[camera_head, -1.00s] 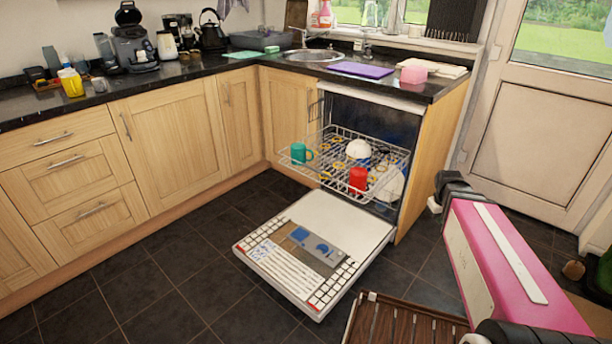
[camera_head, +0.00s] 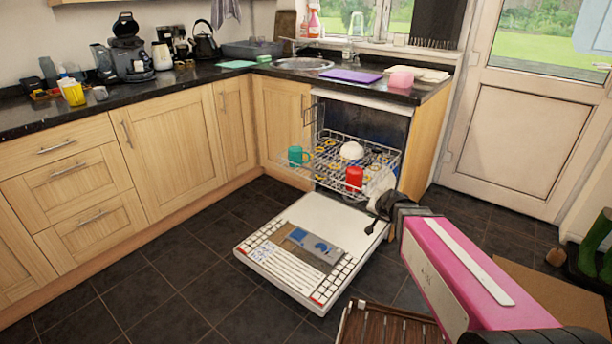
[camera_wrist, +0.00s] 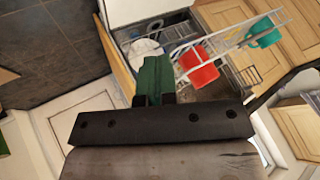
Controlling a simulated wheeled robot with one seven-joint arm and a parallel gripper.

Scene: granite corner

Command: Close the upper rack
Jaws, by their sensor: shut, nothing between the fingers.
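The upper rack (camera_head: 330,172) is a wire rack pulled out of the open dishwasher above its lowered door (camera_head: 300,225). It holds a teal mug (camera_head: 297,156), a red mug (camera_head: 354,178) and a white bowl (camera_head: 351,150). My gripper (camera_head: 374,222) is shut and empty, near the rack's right front corner and above the door's right edge. In the wrist view, the shut green fingers (camera_wrist: 154,78) point toward the rack (camera_wrist: 228,42), with the red mug (camera_wrist: 197,68) to their right. I cannot tell whether the fingers touch the rack.
The lowered door covers floor in front of the dishwasher. A brown slatted item (camera_head: 390,325) lies at the bottom. Wooden cabinets (camera_head: 170,140) stand left, and a white house door (camera_head: 520,130) stands right. Dark tiled floor (camera_head: 170,270) is clear on the left.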

